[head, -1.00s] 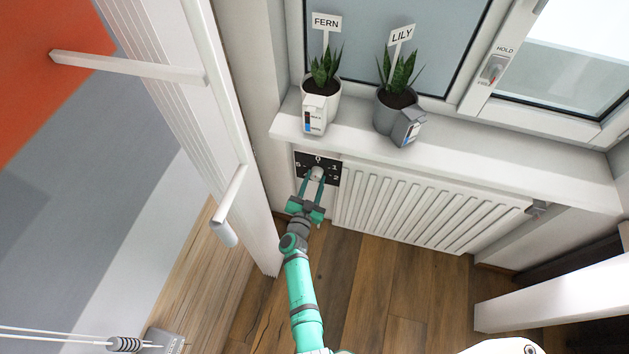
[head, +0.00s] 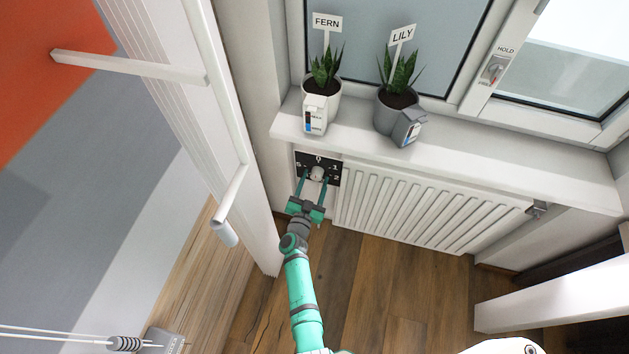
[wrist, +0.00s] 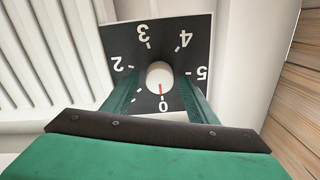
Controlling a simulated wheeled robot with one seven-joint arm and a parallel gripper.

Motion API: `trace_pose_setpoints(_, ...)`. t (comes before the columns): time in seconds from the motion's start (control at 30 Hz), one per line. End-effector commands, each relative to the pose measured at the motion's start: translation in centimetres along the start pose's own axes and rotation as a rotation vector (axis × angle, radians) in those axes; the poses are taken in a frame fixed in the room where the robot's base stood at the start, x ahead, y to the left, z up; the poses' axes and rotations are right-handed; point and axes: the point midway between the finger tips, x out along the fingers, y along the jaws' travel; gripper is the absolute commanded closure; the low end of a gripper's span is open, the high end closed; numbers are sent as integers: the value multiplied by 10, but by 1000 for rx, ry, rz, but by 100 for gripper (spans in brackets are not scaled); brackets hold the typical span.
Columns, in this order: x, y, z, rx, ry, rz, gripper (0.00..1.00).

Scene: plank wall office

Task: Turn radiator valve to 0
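The radiator valve is a round white knob (wrist: 160,73) on a black dial plate (wrist: 193,29) numbered 0 to 5. In the wrist view the knob's red line points at the 0. In the head view the knob (head: 317,173) sits on the dial plate (head: 333,181) at the radiator's left end. My gripper (head: 312,180) is at the dial, with one teal finger on each side of the knob. In the wrist view the fingers are open, with a visible gap between each finger and the knob. Part of the plate is hidden behind the fingers.
The white radiator (head: 430,208) runs right of the dial under a white sill (head: 450,153). The sill holds the FERN pot (head: 333,99) and LILY pot (head: 386,117), each with a small gauge box. An open white door (head: 247,200) with handles stands close on the left.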

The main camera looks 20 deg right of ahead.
Motion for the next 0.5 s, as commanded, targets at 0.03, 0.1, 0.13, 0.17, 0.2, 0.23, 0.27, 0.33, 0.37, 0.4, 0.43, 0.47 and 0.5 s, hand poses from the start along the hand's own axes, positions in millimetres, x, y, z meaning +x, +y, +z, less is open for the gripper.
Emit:
trace_pose_setpoints(0.03,0,0,0,0,1,1,47)
trace_pose_setpoints(0.1,0,0,0,0,1,1,47)
trace_pose_setpoints(0.13,-1,0,0,1,1,1,47)
trace_pose_setpoints(0.17,-2,0,0,1,1,0,47)
trace_pose_setpoints(0.2,-4,0,0,0,1,0,47)
trace_pose_setpoints(0.23,-7,0,0,0,1,-1,47)
trace_pose_setpoints(0.27,-10,0,0,0,0,-1,47)
trace_pose_setpoints(0.33,-20,0,0,0,0,-1,47)
trace_pose_setpoints(0.37,-24,1,0,0,1,-1,47)
trace_pose_setpoints(0.4,-32,1,1,0,-1,0,47)
trace_pose_setpoints(0.43,-37,0,0,-1,0,-1,47)
trace_pose_setpoints(0.47,-44,0,1,-1,-1,-2,47)
trace_pose_setpoints(0.5,-51,0,0,1,-1,-1,47)
